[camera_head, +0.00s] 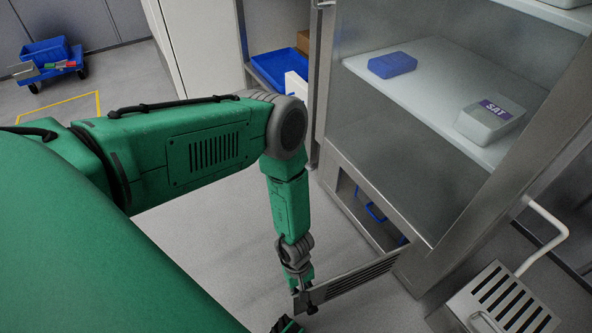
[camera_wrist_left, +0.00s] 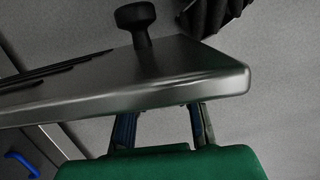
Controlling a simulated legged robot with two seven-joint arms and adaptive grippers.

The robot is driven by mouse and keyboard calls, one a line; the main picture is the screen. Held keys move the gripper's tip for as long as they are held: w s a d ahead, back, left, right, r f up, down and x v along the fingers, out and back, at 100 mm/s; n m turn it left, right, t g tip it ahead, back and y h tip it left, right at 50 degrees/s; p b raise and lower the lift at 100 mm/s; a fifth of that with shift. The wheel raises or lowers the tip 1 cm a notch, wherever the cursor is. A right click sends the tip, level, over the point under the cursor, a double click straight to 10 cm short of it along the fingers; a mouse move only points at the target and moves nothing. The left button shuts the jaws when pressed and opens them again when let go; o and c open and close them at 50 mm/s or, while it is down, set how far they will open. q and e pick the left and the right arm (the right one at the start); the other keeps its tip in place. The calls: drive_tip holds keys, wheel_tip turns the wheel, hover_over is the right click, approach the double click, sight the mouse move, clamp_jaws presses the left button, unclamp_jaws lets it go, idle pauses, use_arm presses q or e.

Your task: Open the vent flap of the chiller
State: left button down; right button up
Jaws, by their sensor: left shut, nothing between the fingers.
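The chiller (camera_head: 420,235) is a tall steel cabinet with a glass front, on the right of the head view. Its vent flap (camera_head: 360,280), a slotted metal panel, stands swung out from the low opening (camera_head: 362,205). A dark knob (camera_head: 312,308) is near the flap's free end; the wrist view shows the flap (camera_wrist_left: 190,82) and knob (camera_wrist_left: 135,22) close up. My left gripper (camera_wrist_left: 162,115) is shut and empty at the flap's edge, on the side away from the knob; its fingertips are partly hidden by the flap. My right gripper is not in view.
Blue handles (camera_head: 371,212) show inside the low opening. A blue cart (camera_head: 45,70) is far left. Grey floor is clear left of the flap.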

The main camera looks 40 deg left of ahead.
use_arm(q)
drive_tip(key=s+d+n+p, duration=0.3)
drive_tip(key=s+d+p, duration=0.2)
drive_tip(key=d+p, duration=0.3)
drive_tip(key=d, duration=0.4)
drive_tip(key=shift+s+d+t, duration=0.2)
drive_tip(key=shift+d+t, duration=0.1)
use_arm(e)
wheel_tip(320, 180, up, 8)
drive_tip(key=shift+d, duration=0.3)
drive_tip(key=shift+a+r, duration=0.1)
